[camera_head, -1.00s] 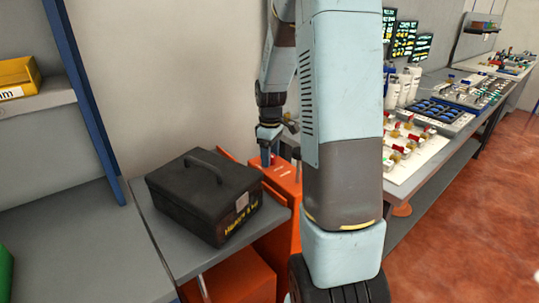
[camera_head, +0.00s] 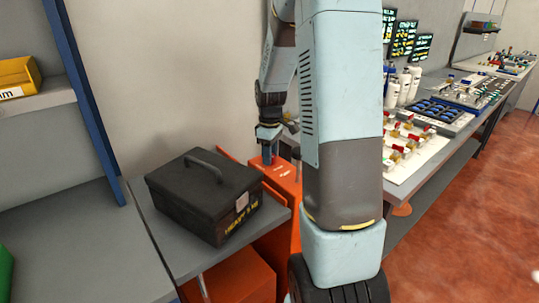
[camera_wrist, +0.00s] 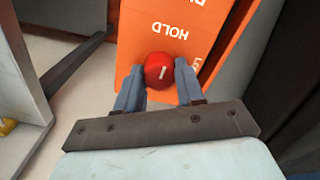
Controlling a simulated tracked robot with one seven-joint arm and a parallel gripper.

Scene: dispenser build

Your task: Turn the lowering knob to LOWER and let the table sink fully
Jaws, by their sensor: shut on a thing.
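The lowering knob (camera_wrist: 159,70) is a red round knob with a short white mark, on the orange panel (camera_wrist: 168,18) in the wrist view. The word HOLD reads upside down above it; a partly hidden label starts at its right. My gripper (camera_wrist: 158,80) is shut on the knob, one blue-grey finger on each side. In the head view my gripper (camera_head: 270,156) reaches down to the orange housing, and the knob is too small to read there. The grey table (camera_head: 160,232) carries a black toolbox (camera_head: 203,200).
A shelf rack with a blue post (camera_head: 92,110) and a yellow bin (camera_head: 17,82) stands at the left. A long workbench (camera_head: 425,170) with small parts and screens runs along the right. The wall is close behind my gripper. Red floor (camera_head: 480,220) at the right is clear.

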